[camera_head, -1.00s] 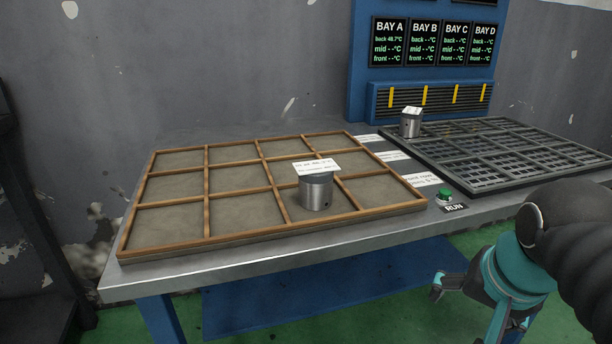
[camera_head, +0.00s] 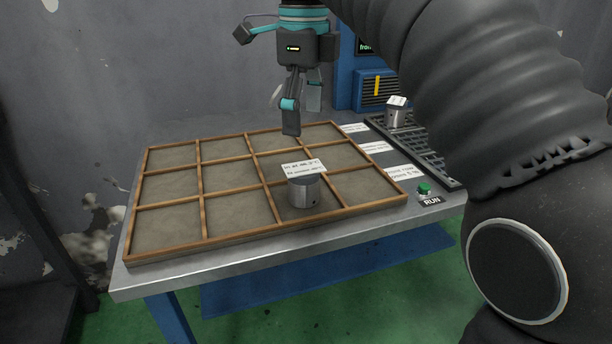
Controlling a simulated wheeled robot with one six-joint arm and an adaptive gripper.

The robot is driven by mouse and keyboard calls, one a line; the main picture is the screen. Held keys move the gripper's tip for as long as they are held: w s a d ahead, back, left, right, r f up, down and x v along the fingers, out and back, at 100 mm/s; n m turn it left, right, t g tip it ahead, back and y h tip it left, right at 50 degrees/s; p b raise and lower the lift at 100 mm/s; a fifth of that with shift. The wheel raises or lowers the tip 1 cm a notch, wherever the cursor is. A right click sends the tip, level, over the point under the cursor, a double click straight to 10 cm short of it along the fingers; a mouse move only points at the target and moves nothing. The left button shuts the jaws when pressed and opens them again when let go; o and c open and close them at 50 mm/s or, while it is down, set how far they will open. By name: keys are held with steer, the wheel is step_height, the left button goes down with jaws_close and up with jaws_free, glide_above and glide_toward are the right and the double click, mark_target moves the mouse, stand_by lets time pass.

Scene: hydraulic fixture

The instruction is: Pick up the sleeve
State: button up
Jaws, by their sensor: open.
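A metal sleeve (camera_head: 304,192) stands upright in a front-row compartment of the wooden divided tray (camera_head: 166,256), with a white label tag over its top. A second metal sleeve (camera_head: 395,117) with a white tag stands on the dark grate at the back right. My gripper (camera_head: 291,120) hangs over the back of the tray, pointing down, above and behind the nearer sleeve and apart from it. It is open and empty. One finger partly hides the other.
The tray lies on a metal table (camera_head: 150,283). A green RUN button (camera_head: 424,188) is at the table's right front. The other tray compartments are empty.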

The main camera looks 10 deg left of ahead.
mark_target(303, 169)
step_height(303, 169, down, 8)
steer(key=shift+a+f+b, duration=0.1)
steer(key=shift+f+b, duration=0.05)
steer(key=shift+b, duration=0.35)
steer(key=shift+w+f+b, duration=0.2)
steer(key=shift+f, duration=1.15)
steer(key=shift+w+f+b, duration=0.15)
steer(key=shift+f+b, duration=0.05)
steer(key=shift+f, duration=1.15)
steer(key=c, duration=1.6)
